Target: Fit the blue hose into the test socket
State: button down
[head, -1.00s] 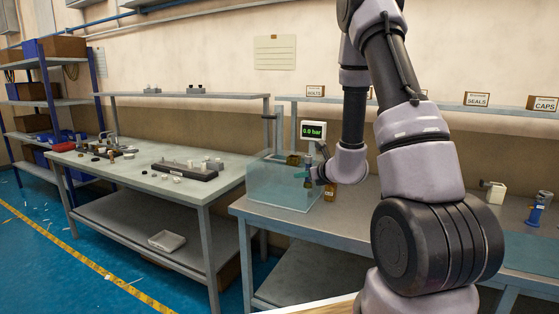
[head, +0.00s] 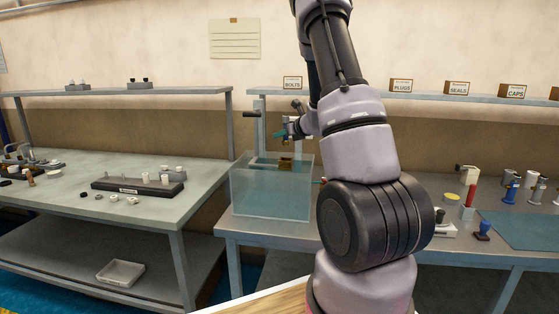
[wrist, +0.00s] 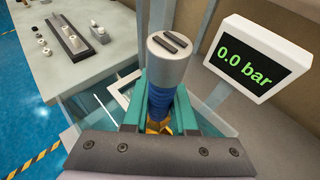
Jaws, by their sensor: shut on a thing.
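My gripper (head: 285,133) is above the clear water tank (head: 268,207), with its teal fingertips showing left of my arm. In the wrist view the fingers (wrist: 160,108) are shut on the blue ribbed hose (wrist: 160,98). The hose stands roughly upright and has a grey slotted cylinder at its top. Gold metal shows just below it; I cannot tell whether this belongs to the hose or to something beneath. A brass block, likely the test socket (head: 286,163), sits at the tank's top, below my gripper. The pressure display (wrist: 252,60) reads 0.0 bar.
A bench (head: 150,222) at left carries a dark tray (head: 120,187) with pale parts. At right are a red-topped part (head: 471,196), a blue part (head: 483,228) and several fittings. A labelled shelf (head: 420,97) runs along the wall. My arm hides the bench middle.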

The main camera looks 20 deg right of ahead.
notch_tip(320, 180, down, 8)
jog(key=shift+f, duration=0.1)
dwell(0.4)
jog(key=c, duration=0.7)
grip_release()
jog(key=shift+f, duration=0.1)
